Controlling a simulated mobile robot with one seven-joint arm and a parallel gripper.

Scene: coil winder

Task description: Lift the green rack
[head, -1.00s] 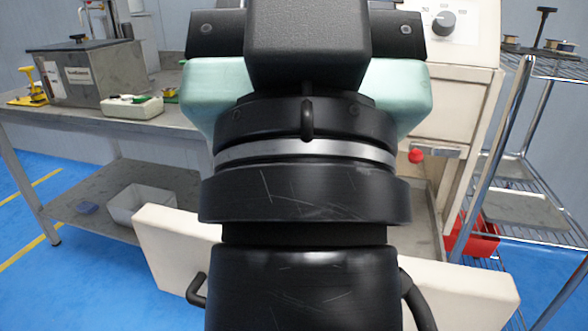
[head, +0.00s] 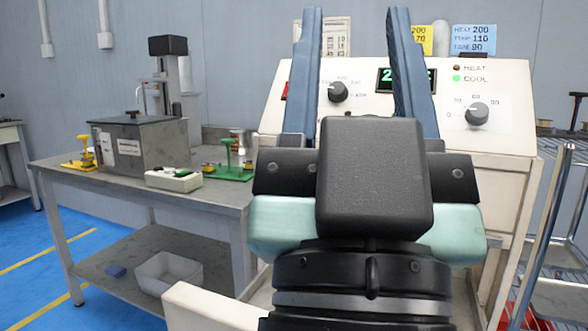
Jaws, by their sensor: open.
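The green rack (head: 229,172) stands upright on the grey workbench, just left of my arm in the head view. It has a flat green base and a green post with a crossbar handle; small brass-coloured and silvery parts are on or beside it. My gripper (head: 353,75) is in the middle right of the view, its two long blue fingers pointing up and spread wide apart. Nothing shows between the fingers but the machine panel behind. My gripper is apart from the rack, to its right and nearer the camera.
The workbench (head: 75,166) holds a grey tank (head: 150,152), a white control box (head: 174,180) and a yellow rack (head: 83,153). A cream machine with dials (head: 500,150) stands behind my gripper. A wire shelf (head: 563,210) is at the right. A clear bin sits on the lower shelf.

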